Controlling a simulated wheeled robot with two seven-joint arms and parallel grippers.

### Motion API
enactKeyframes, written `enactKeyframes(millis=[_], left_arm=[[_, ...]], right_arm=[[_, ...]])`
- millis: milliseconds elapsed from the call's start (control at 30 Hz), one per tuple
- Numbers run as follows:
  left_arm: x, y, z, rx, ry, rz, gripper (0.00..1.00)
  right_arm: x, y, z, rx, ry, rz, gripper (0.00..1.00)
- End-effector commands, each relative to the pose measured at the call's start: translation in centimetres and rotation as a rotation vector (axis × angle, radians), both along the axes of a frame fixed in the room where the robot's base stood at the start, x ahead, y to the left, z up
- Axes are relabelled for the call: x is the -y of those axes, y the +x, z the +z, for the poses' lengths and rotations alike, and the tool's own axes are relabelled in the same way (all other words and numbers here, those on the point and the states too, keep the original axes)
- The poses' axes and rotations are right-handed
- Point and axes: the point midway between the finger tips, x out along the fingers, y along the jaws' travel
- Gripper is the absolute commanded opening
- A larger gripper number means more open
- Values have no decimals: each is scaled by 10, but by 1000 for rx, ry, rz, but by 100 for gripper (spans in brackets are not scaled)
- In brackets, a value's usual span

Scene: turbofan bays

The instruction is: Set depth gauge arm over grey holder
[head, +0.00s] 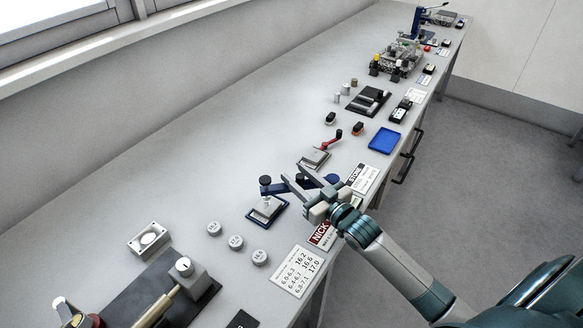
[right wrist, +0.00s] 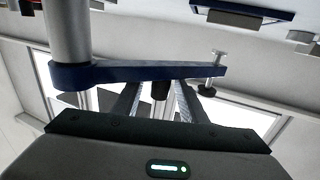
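The blue depth gauge arm (head: 285,186) reaches from its post to a dark-knobbed spindle (head: 265,190). In the right wrist view the arm (right wrist: 140,71) joins a thick grey post (right wrist: 67,35). The spindle end appears over the small grey holder (head: 266,207) on a blue-edged base, with a gap between. This holder (right wrist: 240,19) also shows upside down in the right wrist view. My right gripper (head: 300,180) is open at the arm. Its fingers stand apart, with a black knob (right wrist: 160,90) between them.
Labelled grey discs (head: 236,242) and a grey block with a round recess (head: 148,239) lie left of the gauge. A plate with a red lever (head: 315,158) stands behind it, with a blue tray (head: 385,141) farther right.

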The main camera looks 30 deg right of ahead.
Motion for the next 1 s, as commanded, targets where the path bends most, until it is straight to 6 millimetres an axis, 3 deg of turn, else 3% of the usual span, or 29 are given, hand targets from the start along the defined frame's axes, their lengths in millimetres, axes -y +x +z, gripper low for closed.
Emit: enactKeyframes(millis=[233, 633, 800, 1000], left_arm=[[0, 0, 8, 0, 0, 0, 39], [0, 0, 8, -1, 0, 1, 39], [0, 0, 8, 0, 0, 1, 39], [0, 0, 8, 0, 0, 1, 39]], right_arm=[[-6, 24, 1, 0, 0, 0, 39], [-7, 29, -1, 0, 0, 0, 39], [-7, 29, 0, 0, 0, 0, 0], [-7, 29, 0, 0, 0, -1, 0]])
